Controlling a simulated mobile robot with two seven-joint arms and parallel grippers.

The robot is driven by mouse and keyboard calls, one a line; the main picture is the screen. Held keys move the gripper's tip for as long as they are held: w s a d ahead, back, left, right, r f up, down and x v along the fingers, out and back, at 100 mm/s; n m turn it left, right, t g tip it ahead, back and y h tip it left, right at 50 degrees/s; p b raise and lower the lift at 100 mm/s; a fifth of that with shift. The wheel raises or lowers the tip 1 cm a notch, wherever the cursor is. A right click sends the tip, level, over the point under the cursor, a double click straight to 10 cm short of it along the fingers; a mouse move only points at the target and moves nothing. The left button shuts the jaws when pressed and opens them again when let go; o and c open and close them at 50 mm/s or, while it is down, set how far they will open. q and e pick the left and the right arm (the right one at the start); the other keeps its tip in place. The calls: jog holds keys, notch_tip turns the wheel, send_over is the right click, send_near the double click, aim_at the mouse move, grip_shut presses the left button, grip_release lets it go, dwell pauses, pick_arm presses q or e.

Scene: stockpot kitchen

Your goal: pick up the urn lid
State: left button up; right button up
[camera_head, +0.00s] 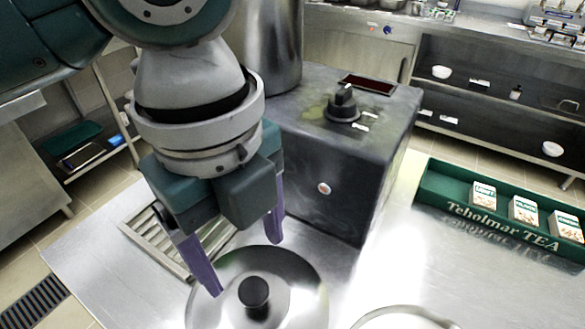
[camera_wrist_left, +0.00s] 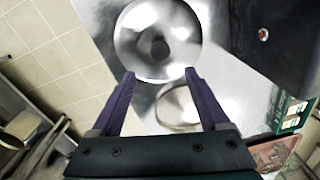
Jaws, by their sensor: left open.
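The urn lid (camera_head: 273,272) is a round shiny metal lid with a black knob (camera_head: 254,292) in its middle. It lies on the steel counter at the bottom of the head view. My left gripper (camera_head: 246,265) is open and empty, with its two purple fingers apart above the far side of the lid. In the left wrist view the lid (camera_wrist_left: 150,65) lies beyond the open fingertips (camera_wrist_left: 159,75), its dark knob (camera_wrist_left: 160,48) lying between and past them. I cannot tell the exact height of the fingers over the lid. My right gripper is not in view.
A dark metal urn base (camera_head: 330,150) with a control knob stands close behind the lid. A slatted drain grate (camera_head: 160,242) is left of it. A round rimmed vessel (camera_head: 405,318) shows at the bottom edge. A green tea box (camera_head: 450,190) stands at right.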

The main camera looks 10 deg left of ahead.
aim_at(253, 289)
pick_arm(q)
jog(key=shift+w+a+f, duration=0.1)
jog(key=shift+a+f, duration=0.1)
jog(key=shift+f, duration=0.35)
jog(key=f+b, duration=0.1)
jog(key=f, duration=0.8)
jog(key=shift+w+f, duration=0.2)
grip_shut()
jog(key=shift+r, duration=0.1)
